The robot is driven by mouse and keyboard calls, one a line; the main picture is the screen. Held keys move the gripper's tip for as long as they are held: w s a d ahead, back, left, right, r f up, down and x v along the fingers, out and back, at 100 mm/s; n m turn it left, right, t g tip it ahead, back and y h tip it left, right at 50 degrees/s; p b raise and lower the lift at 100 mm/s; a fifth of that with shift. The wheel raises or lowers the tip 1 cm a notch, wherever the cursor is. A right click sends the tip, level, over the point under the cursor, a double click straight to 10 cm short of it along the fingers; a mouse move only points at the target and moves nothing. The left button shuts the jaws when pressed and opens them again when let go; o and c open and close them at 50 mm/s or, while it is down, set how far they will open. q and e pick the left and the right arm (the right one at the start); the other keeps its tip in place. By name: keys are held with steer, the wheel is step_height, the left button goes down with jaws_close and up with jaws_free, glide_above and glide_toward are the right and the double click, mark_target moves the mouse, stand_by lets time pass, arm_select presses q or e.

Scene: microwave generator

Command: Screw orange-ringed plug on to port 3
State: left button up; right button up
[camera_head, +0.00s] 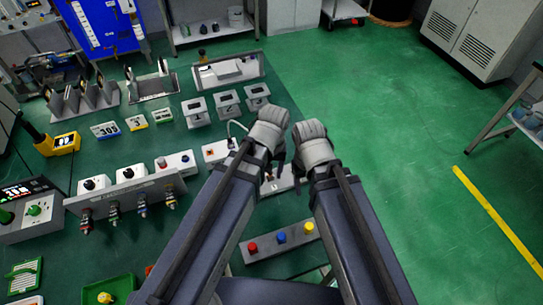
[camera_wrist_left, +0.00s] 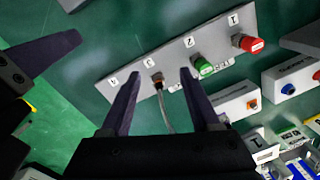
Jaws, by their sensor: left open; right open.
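In the left wrist view a grey panel (camera_wrist_left: 115,72) carries numbered ports. The orange-ringed plug (camera_wrist_left: 157,79) is at port 3 with its grey cable trailing down. Whether it is seated or only touching cannot be told. My left gripper (camera_wrist_left: 158,76) is open, its fingertips on either side of the plug with gaps visible. A green plug (camera_wrist_left: 203,65) is at port 2 and a red plug (camera_wrist_left: 250,44) at port 1. In the head view my left gripper (camera_head: 274,156) and right gripper (camera_head: 301,163) are close together, both open; my arms hide most of the work area.
Small boxes with buttons, one with an orange button (camera_wrist_left: 250,104), stand beside the panel. In the head view another panel with several hanging plugs (camera_head: 125,195) stands left on the green table. A strip with red, blue and yellow buttons (camera_head: 281,240) lies nearer me.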

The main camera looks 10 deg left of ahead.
arm_select(q)
steer(key=w+n, duration=0.5)
steer(key=n, duration=0.1)
steer(key=shift+w+a+f+h, duration=0.1)
steer(key=shift+w+h, duration=0.2)
steer(key=shift+h, duration=0.1)
arm_select(e)
steer(key=shift+f, duration=0.1)
arm_select(q)
steer(key=shift+f, duration=0.1)
arm_select(e)
steer(key=shift+f, duration=0.1)
arm_select(q)
step_height(320, 180, down, 8)
steer(key=b, duration=0.8)
arm_select(e)
step_height(320, 180, down, 8)
steer(key=shift+r, duration=0.2)
arm_select(q)
steer(key=shift+r, duration=0.2)
jaws_close()
